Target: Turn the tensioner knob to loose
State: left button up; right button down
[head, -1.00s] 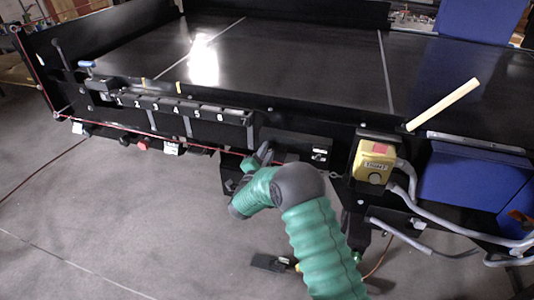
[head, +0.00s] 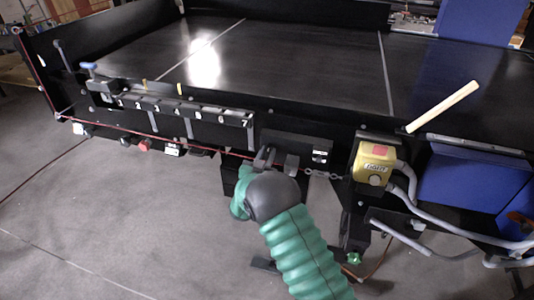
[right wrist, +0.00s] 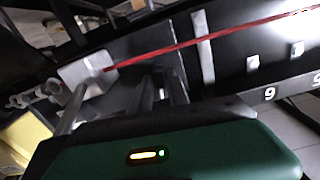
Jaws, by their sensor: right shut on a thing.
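My right gripper (head: 276,160) is at the front face of the conveyor (head: 290,80), near the end of the red cord (head: 185,140) and beside a short chain (head: 325,175). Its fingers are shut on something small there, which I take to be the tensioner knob. The fingers and wrist hide most of the knob, so its setting cannot be read. In the right wrist view the red cord ends at a pale metal plate (right wrist: 85,72) close to the fingers. My left gripper is not in view.
A yellow button box (head: 375,163) with grey conduits stands right of my right arm. A wooden stick (head: 445,106) leans at the right. The floor in front is open.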

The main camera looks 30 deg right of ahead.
jog(key=shift+a+f+n, duration=0.1)
jog(key=shift+f+n, duration=0.25)
jog(key=shift+n, duration=0.15)
jog(key=c, duration=1.4)
grip_release()
jog(key=shift+r, duration=0.2)
jog(key=b+v, duration=0.2)
jog(key=v, duration=1.4)
jog(key=shift+s+a, duration=0.25)
jog(key=shift+a, duration=0.05)
